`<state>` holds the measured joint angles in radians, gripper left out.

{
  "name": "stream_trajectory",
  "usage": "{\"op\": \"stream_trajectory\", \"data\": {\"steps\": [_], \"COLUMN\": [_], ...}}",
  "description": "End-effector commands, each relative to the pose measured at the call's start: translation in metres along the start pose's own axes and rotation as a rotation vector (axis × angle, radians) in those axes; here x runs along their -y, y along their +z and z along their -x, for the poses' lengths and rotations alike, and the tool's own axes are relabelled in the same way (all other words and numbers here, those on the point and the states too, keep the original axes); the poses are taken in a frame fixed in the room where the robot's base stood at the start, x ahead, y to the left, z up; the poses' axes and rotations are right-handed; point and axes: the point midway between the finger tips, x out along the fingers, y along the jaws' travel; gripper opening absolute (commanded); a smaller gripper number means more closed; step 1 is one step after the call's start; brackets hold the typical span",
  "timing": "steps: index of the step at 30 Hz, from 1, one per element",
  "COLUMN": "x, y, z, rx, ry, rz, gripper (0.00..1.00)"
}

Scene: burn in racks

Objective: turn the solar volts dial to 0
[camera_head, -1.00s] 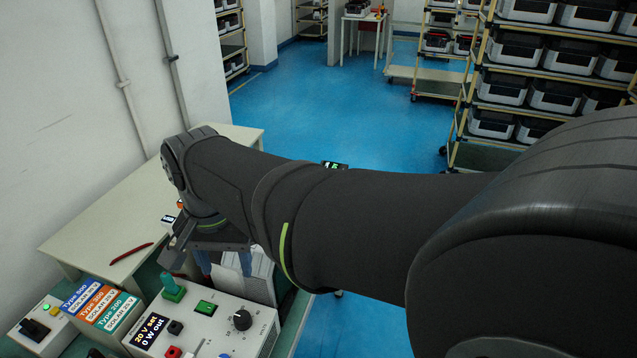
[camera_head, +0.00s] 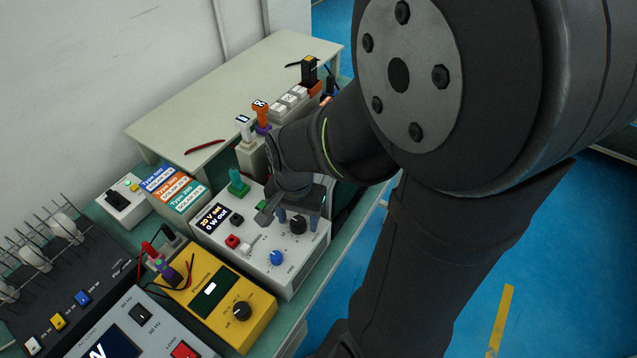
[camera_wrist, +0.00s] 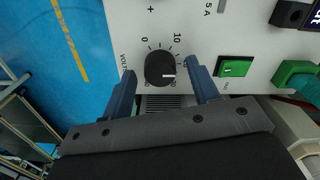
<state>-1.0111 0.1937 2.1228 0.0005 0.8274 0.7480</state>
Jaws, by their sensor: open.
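The solar volts dial is a black knob (camera_wrist: 160,67) on the light grey solar panel box (camera_wrist: 230,20). In the wrist view its white mark points right, away from the printed 0; the numbers beside the mark are partly hidden. The dial also shows in the head view (camera_head: 298,226), under my gripper. The display (camera_head: 213,219) on the box reads "20 V set, 0 W out". My gripper (camera_wrist: 161,73) is open, with one blue-grey finger on each side of the dial. I cannot tell whether either finger touches it.

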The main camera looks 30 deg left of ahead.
Motion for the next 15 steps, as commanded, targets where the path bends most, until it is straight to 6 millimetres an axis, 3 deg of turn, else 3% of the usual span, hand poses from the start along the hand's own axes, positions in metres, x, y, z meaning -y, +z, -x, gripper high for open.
{"op": "stream_trajectory", "data": {"steps": [7,14,15], "x": [0.0001,0.0002,0.0002], "y": [-0.0001,-0.0002,-0.0002], "z": [-0.0005,-0.0003,-0.0003], "rx": [-0.001,-0.001,-0.001], "ry": [0.0,-0.001,-0.001], "rz": [0.0,0.0,0.0], "gripper": [0.55,0.12,0.1]}}
